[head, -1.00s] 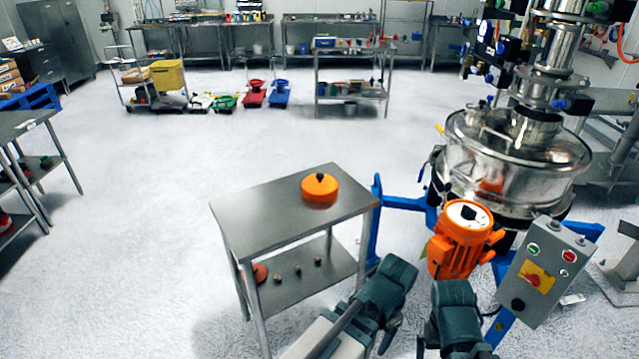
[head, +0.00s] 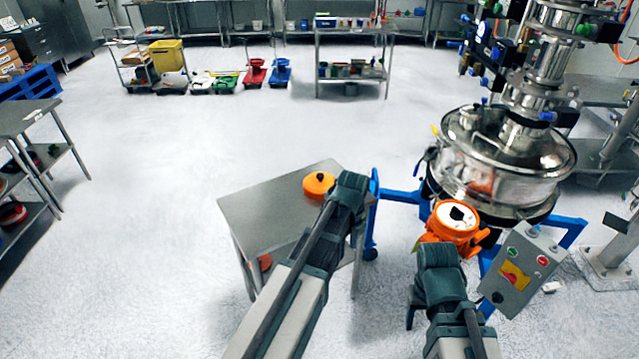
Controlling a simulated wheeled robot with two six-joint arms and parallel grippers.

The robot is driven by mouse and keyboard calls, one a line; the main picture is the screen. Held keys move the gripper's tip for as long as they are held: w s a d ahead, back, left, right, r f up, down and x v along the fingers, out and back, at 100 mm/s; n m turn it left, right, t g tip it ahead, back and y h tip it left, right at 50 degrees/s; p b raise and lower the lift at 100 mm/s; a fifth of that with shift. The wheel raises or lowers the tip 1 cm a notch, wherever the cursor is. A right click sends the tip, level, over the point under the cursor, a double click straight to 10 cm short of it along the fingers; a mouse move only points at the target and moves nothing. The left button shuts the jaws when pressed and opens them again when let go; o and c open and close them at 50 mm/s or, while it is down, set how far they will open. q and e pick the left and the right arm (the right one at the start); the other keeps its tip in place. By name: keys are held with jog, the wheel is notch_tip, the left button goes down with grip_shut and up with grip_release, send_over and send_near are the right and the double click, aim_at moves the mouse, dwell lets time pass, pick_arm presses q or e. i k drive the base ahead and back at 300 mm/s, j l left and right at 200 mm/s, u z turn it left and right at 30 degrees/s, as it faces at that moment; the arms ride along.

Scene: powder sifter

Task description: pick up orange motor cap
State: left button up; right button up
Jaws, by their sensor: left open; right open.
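The orange motor cap (head: 316,185), a round disc with a dark knob, lies on the top of a small steel table (head: 262,198). My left gripper (head: 352,195) is open and empty just right of the cap, over the table's right end. It covers a little of the cap's right side, and I cannot tell whether it touches it. My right gripper (head: 438,275) is open and empty in front of the orange motor (head: 455,222), whose upper end shows a white face with a dark centre.
The steel sifter (head: 500,165) stands on a blue frame at the right, with a grey control box (head: 522,268) in front. My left arm hides part of the small table and its lower shelf.

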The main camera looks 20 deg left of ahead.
aim_at(314, 185)
jog(key=i+u, duration=0.2)
jog(key=i, duration=0.25)
jog(key=i+u, duration=0.2)
jog(key=i, duration=0.25)
jog(key=i+l+u, duration=0.2)
jog(key=i, duration=0.25)
jog(key=i+l+u, duration=0.2)
jog(key=i, duration=0.25)
